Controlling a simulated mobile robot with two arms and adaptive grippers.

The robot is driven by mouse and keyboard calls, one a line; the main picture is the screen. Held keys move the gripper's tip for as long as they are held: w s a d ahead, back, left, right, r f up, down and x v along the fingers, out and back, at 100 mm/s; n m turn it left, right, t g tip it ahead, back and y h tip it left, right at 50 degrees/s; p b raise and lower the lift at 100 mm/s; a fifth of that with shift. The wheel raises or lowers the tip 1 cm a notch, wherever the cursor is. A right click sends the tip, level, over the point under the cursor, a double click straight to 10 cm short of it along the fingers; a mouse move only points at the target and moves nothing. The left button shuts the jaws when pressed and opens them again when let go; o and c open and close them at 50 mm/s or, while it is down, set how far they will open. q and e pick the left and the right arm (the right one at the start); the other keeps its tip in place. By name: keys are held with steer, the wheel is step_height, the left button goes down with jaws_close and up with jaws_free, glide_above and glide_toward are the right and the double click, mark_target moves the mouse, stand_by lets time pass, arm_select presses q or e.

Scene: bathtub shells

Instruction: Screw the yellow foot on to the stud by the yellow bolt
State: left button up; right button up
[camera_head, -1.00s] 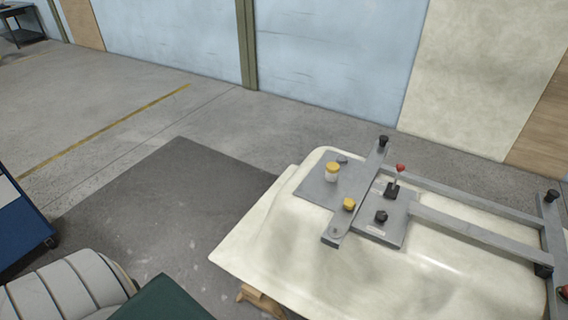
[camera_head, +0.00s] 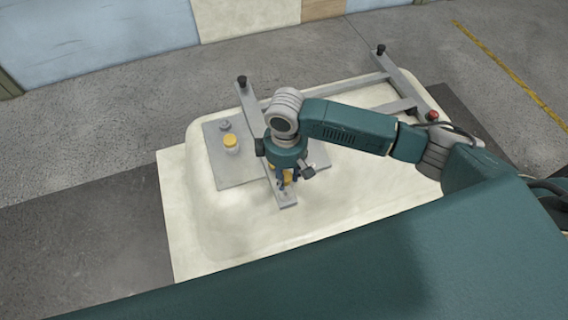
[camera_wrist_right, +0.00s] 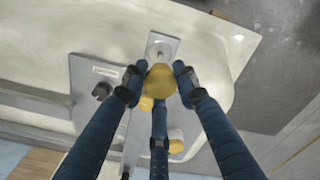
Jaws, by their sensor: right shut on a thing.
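My right gripper (camera_head: 284,184) is over the near end of the grey crossbar. In the right wrist view its three blue fingers (camera_wrist_right: 159,84) are closed around a round yellow foot (camera_wrist_right: 162,76), seen from above. The yellow bolt (camera_wrist_right: 147,103) shows just beside and partly behind the foot. The bare bar end (camera_wrist_right: 162,46) with a small round stud-like fitting (camera_wrist_right: 160,54) lies past the foot. Whether the foot touches a stud is hidden. My left gripper is in neither view.
The grey frame (camera_head: 255,115) lies on the cream bathtub shell (camera_head: 225,228). A yellow-lidded jar (camera_head: 231,145) stands on the grey plate (camera_head: 216,160) left of my right arm. A dark knob (camera_wrist_right: 102,91) is on the plate in the wrist view.

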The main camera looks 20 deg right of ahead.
steer(key=shift+d, duration=0.25)
steer(key=shift+w+a, duration=0.1)
steer(key=shift+a, duration=0.15)
steer(key=shift+f, duration=0.35)
steer(key=shift+f+b, duration=0.5)
steer(key=shift+f, duration=0.15)
step_height(320, 180, down, 2)
steer(key=shift+f+b, duration=0.25)
steer(key=shift+b, duration=0.3)
steer(key=shift+f+b, duration=0.3)
steer(key=shift+f, duration=0.4)
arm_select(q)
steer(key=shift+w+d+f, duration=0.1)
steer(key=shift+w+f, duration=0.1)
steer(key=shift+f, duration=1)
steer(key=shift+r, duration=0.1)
